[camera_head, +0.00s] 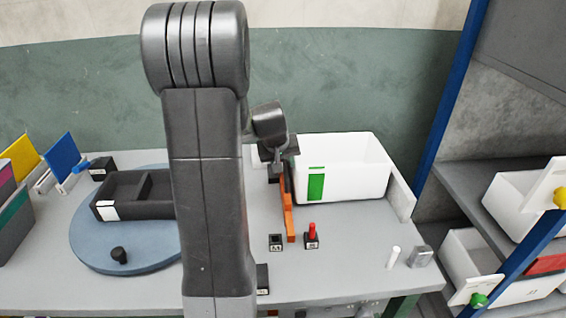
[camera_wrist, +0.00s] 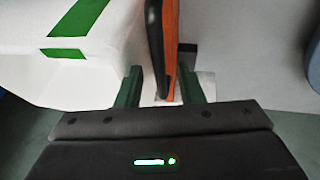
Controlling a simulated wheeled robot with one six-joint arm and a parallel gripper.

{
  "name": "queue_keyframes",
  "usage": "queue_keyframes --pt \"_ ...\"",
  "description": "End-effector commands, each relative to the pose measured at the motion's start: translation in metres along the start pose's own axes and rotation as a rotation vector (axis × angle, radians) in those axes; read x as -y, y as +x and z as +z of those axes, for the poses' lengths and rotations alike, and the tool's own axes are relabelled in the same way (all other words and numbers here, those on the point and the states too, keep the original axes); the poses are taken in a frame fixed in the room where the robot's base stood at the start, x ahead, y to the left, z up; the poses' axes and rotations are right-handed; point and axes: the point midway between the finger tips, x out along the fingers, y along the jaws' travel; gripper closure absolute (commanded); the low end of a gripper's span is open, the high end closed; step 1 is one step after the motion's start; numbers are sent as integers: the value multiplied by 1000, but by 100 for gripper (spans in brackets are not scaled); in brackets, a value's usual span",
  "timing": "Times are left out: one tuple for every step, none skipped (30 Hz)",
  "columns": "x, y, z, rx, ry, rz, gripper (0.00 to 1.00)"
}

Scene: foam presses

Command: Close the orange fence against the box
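The orange fence (camera_head: 289,215) stands upright along the left side of the white box (camera_head: 358,172), which has a green label. In the wrist view the fence (camera_wrist: 171,50) runs up the middle, with a dark piece along its left side, and the box (camera_wrist: 85,85) is on its left. The fence and box look very close; I cannot tell whether they touch. My gripper (camera_wrist: 162,88) has its two green fingers apart, one on each side of the fence's line, with gaps showing. In the head view my gripper (camera_head: 277,152) is at the fence's far part, partly hidden.
A black tray (camera_head: 150,205) sits on a blue round plate (camera_head: 85,240) at left. A red-topped switch (camera_head: 312,235) and a black button block (camera_head: 276,242) are near the fence's front end. A white wall (camera_head: 401,198) stands right of the box. A blue post (camera_head: 450,95) rises at right.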

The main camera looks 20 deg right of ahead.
Motion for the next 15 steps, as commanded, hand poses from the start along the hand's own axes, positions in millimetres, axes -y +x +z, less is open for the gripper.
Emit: queue_keyframes --pt "0 -2 0 -1 0 0 66" --pt "0 -4 0 -1 0 0 66" --pt "0 -7 -1 -2 0 0 66" --pt "0 -10 -1 -3 0 0 66" --pt "0 -13 -1 -3 0 0 66" --pt "0 -19 -1 -4 0 1 66" --pt "0 -24 -1 -5 0 0 66" --pt "0 -29 -1 -5 1 0 66" --pt "0 -37 -1 -5 1 0 66" --pt "0 -43 -1 -6 1 0 66" --pt "0 -50 -1 -6 1 0 66" --pt "0 -58 -1 -6 0 0 66" --pt "0 -64 -1 -6 0 0 66" --pt "0 -71 -1 -7 0 1 66" --pt "0 -79 -1 -6 0 1 66"
